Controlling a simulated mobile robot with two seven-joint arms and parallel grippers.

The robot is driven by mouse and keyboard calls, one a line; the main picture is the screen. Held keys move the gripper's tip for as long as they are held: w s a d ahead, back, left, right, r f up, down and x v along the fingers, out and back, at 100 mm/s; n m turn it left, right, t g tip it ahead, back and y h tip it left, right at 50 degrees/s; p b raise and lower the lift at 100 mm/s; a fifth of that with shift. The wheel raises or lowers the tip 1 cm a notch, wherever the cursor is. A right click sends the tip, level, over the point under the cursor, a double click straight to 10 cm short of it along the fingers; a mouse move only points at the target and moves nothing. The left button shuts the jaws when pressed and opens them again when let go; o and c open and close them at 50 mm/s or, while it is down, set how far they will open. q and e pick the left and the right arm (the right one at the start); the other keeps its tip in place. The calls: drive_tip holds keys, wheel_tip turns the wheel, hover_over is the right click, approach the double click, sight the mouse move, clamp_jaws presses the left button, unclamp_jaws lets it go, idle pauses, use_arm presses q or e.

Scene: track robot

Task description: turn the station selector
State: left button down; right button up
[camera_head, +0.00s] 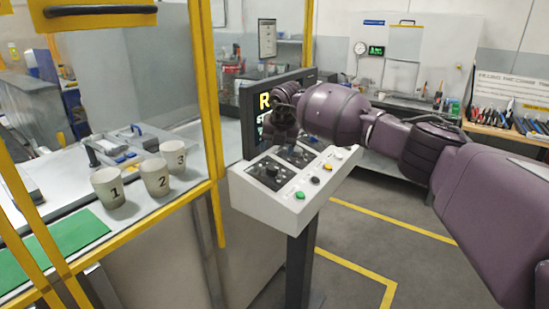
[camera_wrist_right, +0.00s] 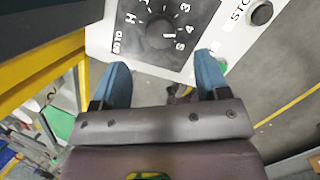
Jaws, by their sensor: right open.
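The station selector (camera_wrist_right: 160,32) is a round dark knob on a black plate marked H and several numerals, at the top of the right wrist view. The plate is set in a white control panel, which in the head view is the sloped top of a console (camera_head: 262,195). My right gripper (camera_wrist_right: 162,65) is open, with a blue finger on each side. The knob shows beyond the fingertips, roughly centred between them, and no contact is visible. In the head view the right gripper hangs over the far part of the console and partly hides it. My left gripper is out of view.
Green (camera_head: 300,195), yellow (camera_head: 314,181) and other buttons line the console's right edge. A screen (camera_head: 254,112) stands behind. Yellow-framed glass (camera_head: 206,90) and a bench with three numbered cups (camera_head: 155,176) are at left. Open floor lies at right.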

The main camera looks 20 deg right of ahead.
drive_tip(key=shift+v, duration=1.8)
